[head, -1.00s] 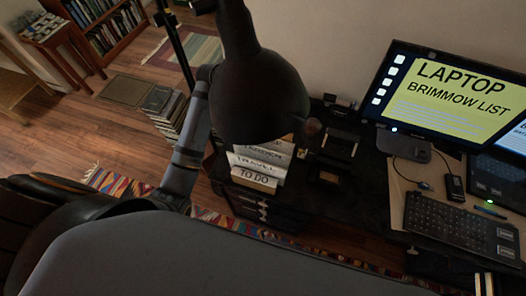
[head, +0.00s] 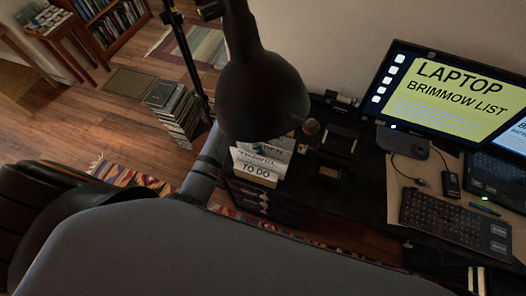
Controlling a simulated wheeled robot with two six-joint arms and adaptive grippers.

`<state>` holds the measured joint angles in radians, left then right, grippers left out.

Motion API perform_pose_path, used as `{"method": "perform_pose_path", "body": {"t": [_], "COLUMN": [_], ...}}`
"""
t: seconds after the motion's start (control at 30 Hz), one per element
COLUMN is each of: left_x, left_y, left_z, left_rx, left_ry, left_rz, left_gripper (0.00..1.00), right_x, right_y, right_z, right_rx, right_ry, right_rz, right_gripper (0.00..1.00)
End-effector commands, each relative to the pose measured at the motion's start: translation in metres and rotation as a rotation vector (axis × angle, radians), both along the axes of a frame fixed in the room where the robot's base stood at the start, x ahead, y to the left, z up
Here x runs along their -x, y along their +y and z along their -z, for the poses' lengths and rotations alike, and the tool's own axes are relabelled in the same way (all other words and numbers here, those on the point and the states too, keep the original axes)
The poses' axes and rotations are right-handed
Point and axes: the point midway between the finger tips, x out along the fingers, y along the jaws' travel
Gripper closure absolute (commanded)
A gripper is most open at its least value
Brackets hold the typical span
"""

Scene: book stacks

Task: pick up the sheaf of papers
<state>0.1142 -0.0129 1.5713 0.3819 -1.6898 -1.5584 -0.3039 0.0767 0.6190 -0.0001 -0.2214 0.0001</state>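The sheaf of papers (head: 262,160) is a small pile of white sheets in the middle of the head view, at the left end of the dark desk. Its front edge reads TO DO, with more lettering on sheets behind. A black lamp shade (head: 262,95) hangs in front of its upper part and hides some of it. My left arm (head: 203,170) rises just left of the papers and passes behind the shade. Its gripper is largely hidden there, so I cannot tell whether its fingers touch the papers or are open. My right gripper is not in view.
A monitor (head: 447,95), a keyboard (head: 447,218) and a laptop (head: 497,178) fill the right of the desk (head: 360,195). Stacked books (head: 178,112) stand on the wooden floor left of the desk. The lamp's neck and shade crowd the space above the papers.

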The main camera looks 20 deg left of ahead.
Motion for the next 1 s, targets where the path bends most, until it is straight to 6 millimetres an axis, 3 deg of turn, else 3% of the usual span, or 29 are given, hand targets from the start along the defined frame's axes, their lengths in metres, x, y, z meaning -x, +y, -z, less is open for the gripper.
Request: {"method": "perform_pose_path", "body": {"t": [0.73, 1.0], "left_x": [0.0000, 0.0000], "left_y": [0.0003, 0.0004], "left_z": [0.0047, 0.0046], "left_rx": [0.000, 0.000], "left_ry": [0.000, 0.000], "left_rz": [0.000, 0.000], "left_gripper": [0.68, 1.00], "right_x": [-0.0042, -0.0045], "right_y": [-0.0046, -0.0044], "right_z": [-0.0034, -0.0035], "right_rx": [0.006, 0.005], "right_ry": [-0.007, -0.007], "right_rz": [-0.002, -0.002], "right_gripper": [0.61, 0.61]}}
